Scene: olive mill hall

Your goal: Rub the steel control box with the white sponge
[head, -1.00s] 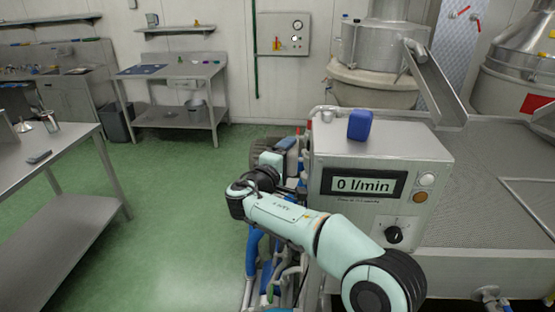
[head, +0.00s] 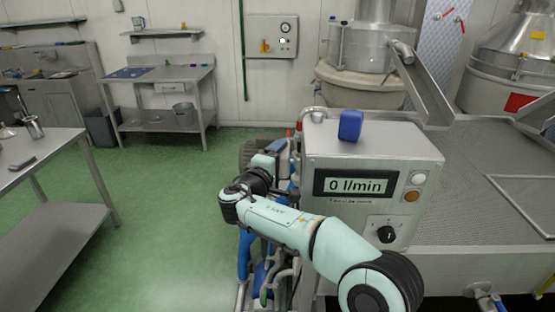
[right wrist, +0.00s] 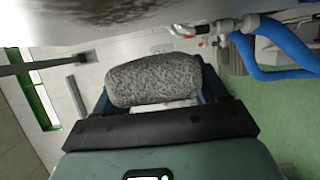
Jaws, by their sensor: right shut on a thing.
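The steel control box (head: 352,213), with its "0 l/min" display and a black knob, stands right of the middle in the head view. My right arm crosses in front of its lower part. My right gripper (head: 277,147) is beside the box's left side. In the right wrist view the gripper (right wrist: 155,92) is shut on a rounded, speckled sponge (right wrist: 153,79), which looks grey rather than white. A pale surface with dark smudges lies close above the sponge there; I cannot tell whether they touch. In the head view I cannot make out the sponge. My left gripper is not in view.
A blue canister (head: 350,125) stands on top of the box. Blue hoses (right wrist: 275,45) and pipes run close to the gripper. A steel table (head: 50,140) is at the left, a mesh-covered machine (head: 470,180) at the right. Green floor (head: 160,200) is free between.

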